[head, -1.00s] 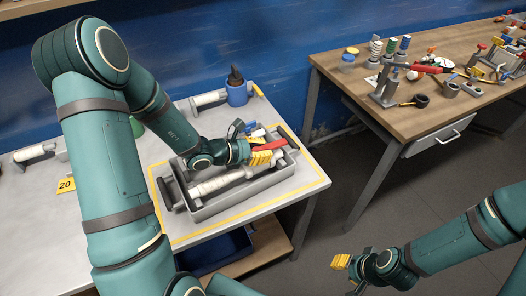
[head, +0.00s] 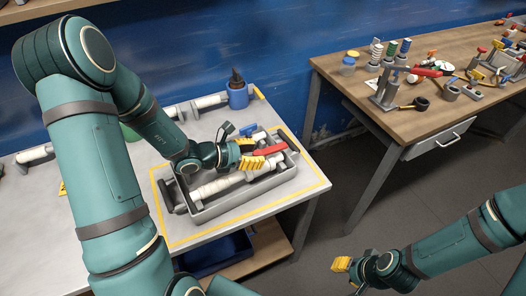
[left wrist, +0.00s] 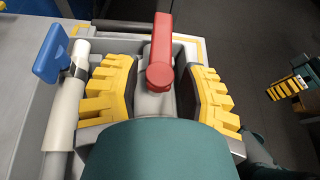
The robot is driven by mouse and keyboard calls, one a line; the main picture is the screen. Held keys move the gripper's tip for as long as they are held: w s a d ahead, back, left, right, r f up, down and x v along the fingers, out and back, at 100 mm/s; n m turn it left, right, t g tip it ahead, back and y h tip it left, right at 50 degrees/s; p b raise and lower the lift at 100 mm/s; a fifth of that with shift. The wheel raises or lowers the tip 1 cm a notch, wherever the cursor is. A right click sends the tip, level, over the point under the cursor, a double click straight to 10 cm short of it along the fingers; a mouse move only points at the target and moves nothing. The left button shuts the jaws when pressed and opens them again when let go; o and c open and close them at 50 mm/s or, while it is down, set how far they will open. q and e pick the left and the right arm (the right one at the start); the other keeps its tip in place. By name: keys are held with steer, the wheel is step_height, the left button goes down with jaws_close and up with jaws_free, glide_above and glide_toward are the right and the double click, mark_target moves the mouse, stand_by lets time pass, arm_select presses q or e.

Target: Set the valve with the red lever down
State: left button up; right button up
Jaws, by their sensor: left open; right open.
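The valve's red lever (head: 270,148) lies over a grey tray (head: 250,199) on the left table. In the left wrist view the red lever (left wrist: 161,45) points away from the camera, with its round hub nearer and a pale grey body below. My left gripper (head: 248,153) is open at the near end of the lever. Its yellow fingers stand on either side of the hub in the left wrist view (left wrist: 160,92), with gaps visible at both sides. The lower valve body is partly hidden. My right gripper (head: 352,270) is open and empty above the floor.
A blue lever (left wrist: 50,54) on a white pipe (left wrist: 66,112) stands close left of my left fingers. A blue bottle (head: 237,95) stands behind the tray. A wooden table (head: 415,122) with several tools is at the right; floor lies between the tables.

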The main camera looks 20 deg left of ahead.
arm_select(q)
steer(key=p+v, duration=0.1)
steer(key=v, duration=0.7)
steer(key=shift+s+a+r, duration=0.15)
steer(key=shift+s+a, duration=0.1)
